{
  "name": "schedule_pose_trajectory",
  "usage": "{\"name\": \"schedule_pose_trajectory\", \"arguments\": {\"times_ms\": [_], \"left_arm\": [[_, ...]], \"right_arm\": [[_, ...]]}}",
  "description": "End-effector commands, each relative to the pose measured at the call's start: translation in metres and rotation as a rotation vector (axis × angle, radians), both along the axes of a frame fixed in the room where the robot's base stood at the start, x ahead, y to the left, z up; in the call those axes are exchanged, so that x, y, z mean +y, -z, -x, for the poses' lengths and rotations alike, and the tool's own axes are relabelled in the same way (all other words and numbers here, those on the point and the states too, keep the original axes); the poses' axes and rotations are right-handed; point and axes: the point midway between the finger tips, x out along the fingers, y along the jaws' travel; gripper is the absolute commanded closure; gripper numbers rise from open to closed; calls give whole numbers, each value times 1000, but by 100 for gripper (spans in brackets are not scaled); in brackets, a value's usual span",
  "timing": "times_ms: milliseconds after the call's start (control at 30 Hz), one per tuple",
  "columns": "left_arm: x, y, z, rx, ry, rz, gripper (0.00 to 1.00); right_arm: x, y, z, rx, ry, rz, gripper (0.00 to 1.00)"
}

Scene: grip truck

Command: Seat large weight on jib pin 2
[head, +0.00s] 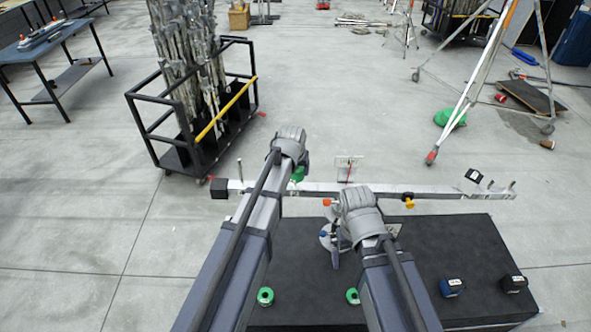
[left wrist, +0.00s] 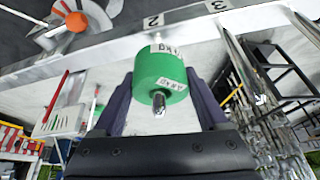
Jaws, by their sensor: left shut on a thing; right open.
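The jib (head: 320,188) is a long pale bar running left to right. In the left wrist view its edge (left wrist: 110,48) carries number labels 2 (left wrist: 153,22) and 3 (left wrist: 217,5). My left gripper (head: 291,150) is shut on a green weight (left wrist: 172,62) with pale labels and a silver knob. A bit of that weight shows in the head view (head: 298,174), beside the jib. Pin 2 is hidden, so I cannot tell whether the weight is on it. A bare metal pin (left wrist: 234,52) stands near label 3. My right gripper (head: 356,203) is open over the jib's middle; its fingertips are mostly hidden.
Green weights (head: 265,296) (head: 353,296) and dark weights (head: 452,288) (head: 514,284) sit on the black platform (head: 420,250). A black block (head: 219,188) is at the jib's left end. A cart (head: 200,140) of stands is beyond; a tripod (head: 470,85) is at right.

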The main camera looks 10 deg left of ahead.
Motion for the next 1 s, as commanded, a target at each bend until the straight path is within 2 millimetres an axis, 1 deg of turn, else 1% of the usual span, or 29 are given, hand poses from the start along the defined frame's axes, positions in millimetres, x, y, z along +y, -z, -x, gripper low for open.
{"name": "schedule_pose_trajectory", "arguments": {"times_ms": [33, 700, 1000], "left_arm": [[0, 4, 0, -2, 0, 0, 100], [1, 32, 0, -2, 0, 0, 100], [1, 41, 0, -2, 0, 0, 100]], "right_arm": [[0, 4, 0, 0, -1, 0, 0], [0, 32, 0, 0, -4, 1, 0], [0, 41, 0, 0, -3, 1, 0]]}}
